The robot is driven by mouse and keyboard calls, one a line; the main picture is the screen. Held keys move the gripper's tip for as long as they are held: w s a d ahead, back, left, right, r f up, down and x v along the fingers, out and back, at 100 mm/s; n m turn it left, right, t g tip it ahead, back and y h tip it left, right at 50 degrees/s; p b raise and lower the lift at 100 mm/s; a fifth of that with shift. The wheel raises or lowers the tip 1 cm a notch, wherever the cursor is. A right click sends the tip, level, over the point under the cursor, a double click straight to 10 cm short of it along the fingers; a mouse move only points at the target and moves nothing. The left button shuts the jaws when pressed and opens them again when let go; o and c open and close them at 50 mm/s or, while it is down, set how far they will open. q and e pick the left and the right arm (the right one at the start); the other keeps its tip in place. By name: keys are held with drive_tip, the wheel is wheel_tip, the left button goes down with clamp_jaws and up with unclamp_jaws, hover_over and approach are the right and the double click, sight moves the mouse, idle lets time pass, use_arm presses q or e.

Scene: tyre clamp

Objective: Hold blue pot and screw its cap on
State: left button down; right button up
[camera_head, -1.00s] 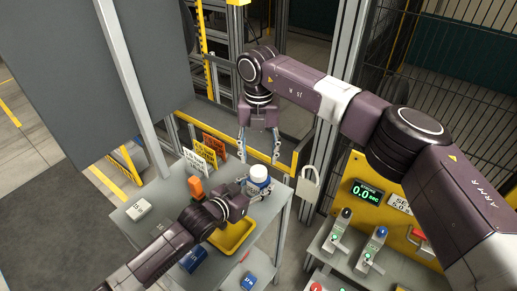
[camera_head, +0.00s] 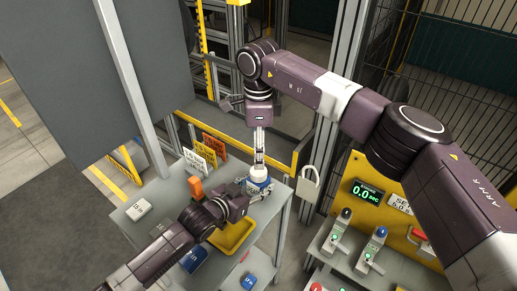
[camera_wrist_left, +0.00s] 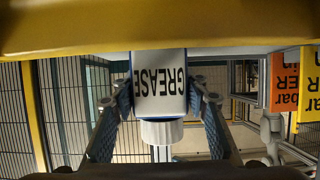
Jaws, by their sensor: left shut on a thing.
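The blue pot (camera_head: 262,187) stands upright at the right part of the grey table in the head view. In the left wrist view it appears upside down, with a white "GREASE" label (camera_wrist_left: 160,85). The white ribbed cap (camera_head: 259,172) sits at the pot's mouth; it also shows in the left wrist view (camera_wrist_left: 162,132). I cannot tell how tightly it sits. My left gripper (camera_head: 256,188) is shut on the pot from the side. My right gripper (camera_head: 259,167) points down at the cap from above. Its fingers line up edge-on, so their opening is hidden.
A yellow tray (camera_head: 236,247) lies in front of the pot. Orange (camera_head: 196,188) and white (camera_head: 138,209) objects stand to the left. Sign cards (camera_head: 201,160) and a yellow rail (camera_head: 282,166) are behind. A control panel (camera_head: 385,210) is at the right.

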drive_tip(key=n, duration=0.6)
drive_tip(key=shift+r, duration=0.2)
wheel_tip(320, 180, down, 8)
drive_tip(key=shift+f, duration=0.1)
idle(0.5)
drive_tip(key=shift+c, duration=0.6)
